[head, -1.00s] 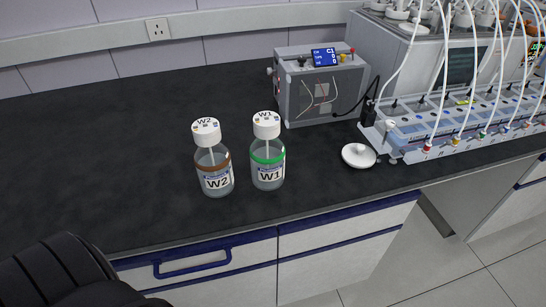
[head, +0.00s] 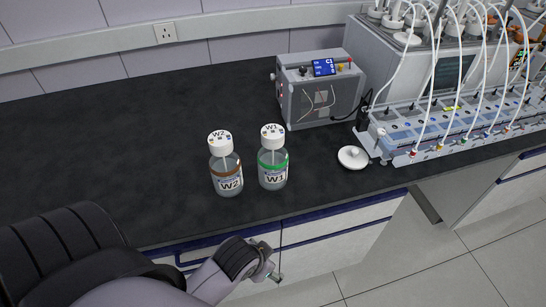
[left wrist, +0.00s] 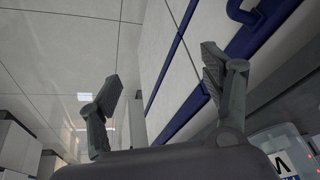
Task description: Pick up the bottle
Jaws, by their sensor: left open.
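Two clear bottles with white caps stand upright side by side near the front edge of the dark bench. Bottle W2 (head: 228,179), with a brown ring, is on the left; bottle W1 (head: 272,166), with a green ring, is on the right. My left arm reaches in from the lower left in the head view, its end low in front of the bench, below the bottles and apart from them. In the left wrist view my left gripper (left wrist: 160,82) is open, its fingers wide apart with nothing between. My right gripper is not in view.
The dark bench top (head: 120,130) is clear left of the bottles. A grey box with a blue display (head: 323,92) stands behind them. A white round lid (head: 353,157) and a reactor rack with tubes (head: 450,125) are right. A blue-handled drawer front is beside my left gripper.

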